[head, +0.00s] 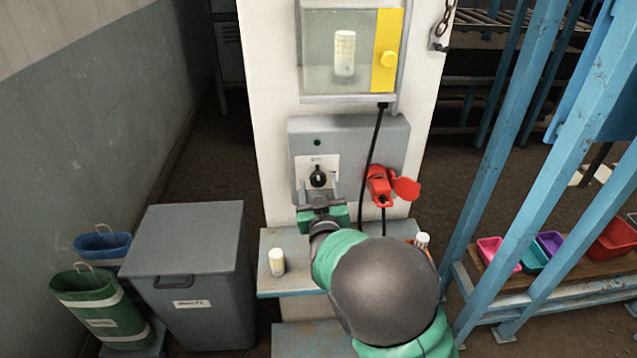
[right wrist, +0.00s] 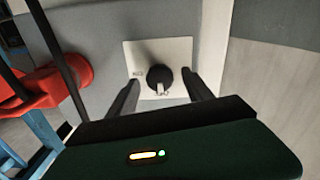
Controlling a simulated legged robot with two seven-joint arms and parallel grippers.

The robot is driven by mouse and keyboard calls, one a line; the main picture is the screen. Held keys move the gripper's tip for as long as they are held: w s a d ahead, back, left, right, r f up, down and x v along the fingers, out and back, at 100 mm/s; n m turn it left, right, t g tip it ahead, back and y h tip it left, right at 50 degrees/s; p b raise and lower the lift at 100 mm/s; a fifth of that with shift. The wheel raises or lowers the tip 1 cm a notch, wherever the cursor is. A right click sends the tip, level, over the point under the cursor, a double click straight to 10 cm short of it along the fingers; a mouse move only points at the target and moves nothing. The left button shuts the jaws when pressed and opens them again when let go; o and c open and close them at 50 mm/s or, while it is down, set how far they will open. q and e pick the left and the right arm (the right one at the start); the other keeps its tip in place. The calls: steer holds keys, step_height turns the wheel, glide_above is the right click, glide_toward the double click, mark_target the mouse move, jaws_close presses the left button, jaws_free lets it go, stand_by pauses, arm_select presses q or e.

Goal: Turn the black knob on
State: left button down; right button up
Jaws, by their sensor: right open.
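The black knob (head: 318,178) sits on a pale plate (head: 311,164) on the grey control box (head: 352,140), which is fixed to the white column. In the right wrist view the knob (right wrist: 160,78) shows a light pointer mark on its lower side. My right gripper (head: 318,192) is open just below and in front of the knob. In the right wrist view its two fingers (right wrist: 161,90) stand on either side of the knob, apart from each other; whether they touch it I cannot tell. My left gripper is not in view.
A red plug (head: 383,187) with a black cable is to the knob's right. A glass cabinet (head: 335,48) with a yellow latch strip is above. A shelf (head: 285,282) below holds a small white bottle (head: 277,262). A grey bin (head: 188,262) stands left, blue posts right.

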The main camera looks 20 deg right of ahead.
steer(key=shift+w, duration=0.2)
jaws_close()
stand_by(0.3)
steer(key=m+b, duration=0.2)
steer(key=shift+f+b, duration=0.15)
steer(key=shift+b, duration=0.2)
steer(key=m+b, duration=0.6)
steer(key=b, duration=0.1)
steer(key=m+b, duration=0.6)
steer(key=b, duration=0.1)
steer(key=shift+d+f, duration=0.15)
steer(key=shift+f, duration=0.05)
steer(key=shift+r+m+b, duration=0.1)
steer(key=shift+m+b, duration=1.7)
steer(key=shift+m, duration=0.2)
